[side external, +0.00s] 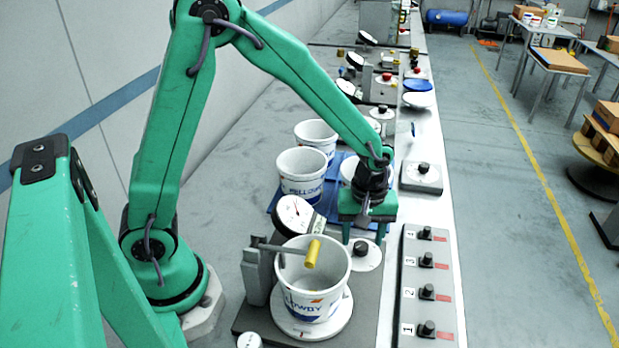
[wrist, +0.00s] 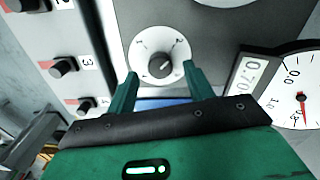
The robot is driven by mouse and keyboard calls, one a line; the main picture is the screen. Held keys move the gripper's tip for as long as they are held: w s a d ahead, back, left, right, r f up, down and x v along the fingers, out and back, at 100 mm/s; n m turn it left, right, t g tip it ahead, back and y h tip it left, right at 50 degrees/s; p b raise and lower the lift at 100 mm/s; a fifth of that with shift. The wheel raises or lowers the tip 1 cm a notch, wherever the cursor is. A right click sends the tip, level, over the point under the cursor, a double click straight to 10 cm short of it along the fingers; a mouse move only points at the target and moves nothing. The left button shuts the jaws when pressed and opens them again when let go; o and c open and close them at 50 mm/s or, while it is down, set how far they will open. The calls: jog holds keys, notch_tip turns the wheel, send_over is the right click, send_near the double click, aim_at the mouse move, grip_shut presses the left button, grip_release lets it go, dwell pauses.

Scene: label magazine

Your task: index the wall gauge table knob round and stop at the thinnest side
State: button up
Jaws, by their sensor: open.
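The table knob is a small black knob (side external: 362,247) on a white round dial with marks, on the grey base. It also shows in the wrist view (wrist: 159,66). My gripper (side external: 364,234) is open above the knob; in the wrist view its fingers (wrist: 161,75) stand apart, one to each side. I cannot tell their exact height over it. A white printed tub (side external: 318,292) stands on the round white table (side external: 312,330). A yellow-tipped gauge arm (side external: 312,252) reaches over its rim. The gauge dial (side external: 293,214) has a red needle; its plate (wrist: 250,77) reads 0.70.
A grey panel (side external: 411,300) with several numbered black knobs lies to the right. More white tubs (side external: 303,175) stand on a blue mat behind. A separate black knob on a square plate (side external: 421,178) sits farther back, with more gauge stations beyond.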

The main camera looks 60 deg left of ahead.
jog(key=shift+f, duration=1.15)
jog(key=c, duration=1)
